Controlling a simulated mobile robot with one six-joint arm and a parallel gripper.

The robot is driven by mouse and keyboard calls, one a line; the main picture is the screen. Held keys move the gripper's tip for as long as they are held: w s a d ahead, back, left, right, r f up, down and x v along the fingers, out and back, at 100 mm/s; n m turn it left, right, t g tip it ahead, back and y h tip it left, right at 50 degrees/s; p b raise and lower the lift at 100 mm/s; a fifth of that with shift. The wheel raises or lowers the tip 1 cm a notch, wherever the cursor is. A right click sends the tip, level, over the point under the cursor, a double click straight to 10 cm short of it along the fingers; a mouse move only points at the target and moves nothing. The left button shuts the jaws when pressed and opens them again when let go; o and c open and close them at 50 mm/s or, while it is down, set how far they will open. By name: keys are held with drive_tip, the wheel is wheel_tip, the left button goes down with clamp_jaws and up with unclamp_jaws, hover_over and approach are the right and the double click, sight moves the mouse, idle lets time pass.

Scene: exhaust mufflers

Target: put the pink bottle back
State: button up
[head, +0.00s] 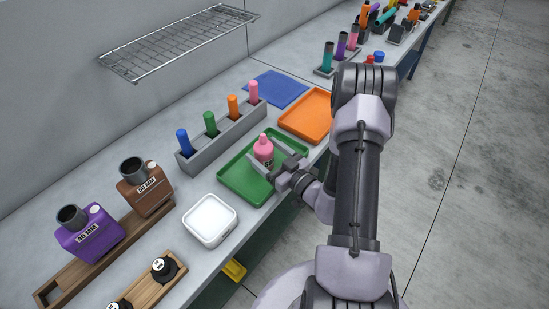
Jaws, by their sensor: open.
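The pink bottle (264,150) stands upright on the green tray (236,178), near the tray's middle. My gripper (268,164) is open, its fingers reaching from the right toward the bottle's lower part. The fingers appear to lie on either side of the bottle or just in front of it; I cannot tell whether they touch it. Part of the bottle's base is hidden by the gripper.
A grey rack (226,137) with blue, green, orange and pink cylinders stands behind the tray. An orange tray (307,116) and a blue mat (275,89) lie beyond. A white box (210,220) sits nearer, with purple (89,233) and brown (145,187) containers to its left.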

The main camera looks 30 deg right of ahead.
drive_tip(key=s+d+p, duration=0.2)
drive_tip(key=s, duration=0.9)
drive_tip(key=w+a+r+n+g+y, duration=0.1)
drive_tip(key=a+r+n+g+y, duration=0.4)
drive_tip(key=a+r+n+y, duration=0.8)
drive_tip(key=s+a+r+n+g+h, duration=0.1)
drive_tip(key=s+a+n+g+h, duration=0.3)
drive_tip(key=n, duration=0.8)
drive_tip(key=s+a+r+n+g, duration=0.1)
drive_tip(key=s+a+n+g, duration=0.35)
drive_tip(key=n, duration=0.65)
drive_tip(key=s+a+r+n+g+h, duration=0.15)
drive_tip(key=s+n+g+h, duration=0.35)
drive_tip(key=n, duration=1.1)
wheel_tip(320, 180, up, 6)
drive_tip(key=w+d+n+t+h, duration=0.1)
drive_tip(key=d+n+t+h, duration=0.2)
drive_tip(key=n, duration=1)
drive_tip(key=t+h, duration=0.2)
drive_tip(key=t, duration=0.1)
drive_tip(key=shift+t+b, duration=0.35)
